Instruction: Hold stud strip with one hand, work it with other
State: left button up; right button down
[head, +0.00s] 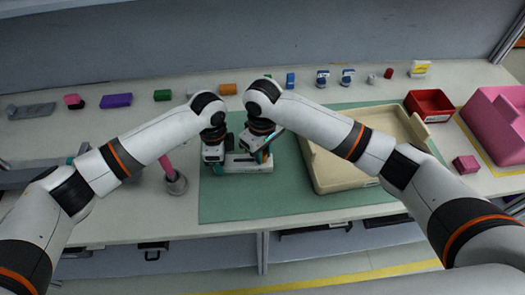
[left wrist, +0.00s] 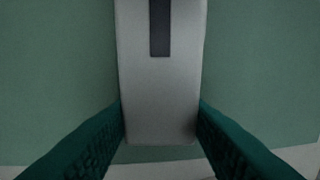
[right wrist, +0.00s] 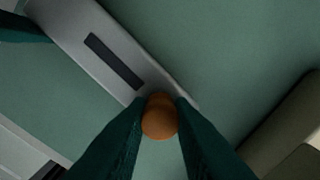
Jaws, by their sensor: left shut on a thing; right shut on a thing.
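The stud strip is a pale grey bar (head: 240,163) with a dark slot, lying over the green mat (head: 225,205). My left gripper (head: 215,168) is shut on one end of the strip; in the left wrist view its teal fingers sit on both sides of the bar (left wrist: 160,90). My right gripper (head: 265,155) is at the strip's other end. In the right wrist view its fingertips (right wrist: 160,101) are shut on a round orange-brown piece (right wrist: 159,120), which overlaps the edge of the bar (right wrist: 75,30). Whether that piece is fixed to the strip cannot be told.
A beige tray (head: 325,185) stands on the mat to the right. A red bin (head: 430,104) and a pink bin (head: 500,118) are further right. A grey stand with a pink rod (head: 175,183) is to the left. Several small blocks line the back. The mat's front is clear.

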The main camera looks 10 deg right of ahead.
jog(key=shift+r, duration=0.15)
jog(key=shift+r, duration=2.95)
pick_arm(q)
jog(key=o, duration=1.4)
jog(key=shift+c, duration=0.2)
notch_tip(320, 180, up, 12)
jog(key=shift+f, duration=0.1)
pick_arm(e)
jog(key=shift+f, duration=0.1)
